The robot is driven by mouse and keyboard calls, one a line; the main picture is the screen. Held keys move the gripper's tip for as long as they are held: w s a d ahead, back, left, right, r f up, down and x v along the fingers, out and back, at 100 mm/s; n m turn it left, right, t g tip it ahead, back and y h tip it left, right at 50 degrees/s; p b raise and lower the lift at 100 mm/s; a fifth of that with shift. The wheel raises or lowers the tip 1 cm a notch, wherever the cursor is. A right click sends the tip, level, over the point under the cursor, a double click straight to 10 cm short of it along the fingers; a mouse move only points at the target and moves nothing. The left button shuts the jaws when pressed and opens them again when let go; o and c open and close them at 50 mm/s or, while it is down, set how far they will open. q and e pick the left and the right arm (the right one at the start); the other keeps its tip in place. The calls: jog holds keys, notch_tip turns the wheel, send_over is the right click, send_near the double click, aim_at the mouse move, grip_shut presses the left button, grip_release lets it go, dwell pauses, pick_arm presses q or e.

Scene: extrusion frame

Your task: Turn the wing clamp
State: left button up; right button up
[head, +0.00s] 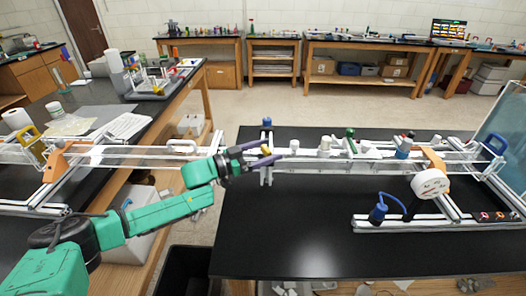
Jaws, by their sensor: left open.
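My left gripper (271,148) reaches in from the left on a green arm. Its two dark purple fingers are spread apart at the left end of the extrusion frame (310,166) on the black table. A small yellow piece (265,150) shows between the fingers, near their tips. It may be the wing clamp, but it is too small to be sure. I cannot tell whether a finger touches it. A blue knob (267,122) stands on the frame's end post just above. My right gripper is not in view.
White and green fittings (350,141) line the frame to the right. A round white gauge-like part (430,184) and a blue-topped part (378,212) stand at the right. The table's front left is clear (285,235). A second frame (110,157) lies on the left table, across a gap.

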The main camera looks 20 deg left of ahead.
pick_arm(q)
jog(key=b+v, duration=0.5)
jog(key=v, duration=0.9)
jog(key=shift+s+a, duration=0.15)
jog(key=shift+s, duration=0.1)
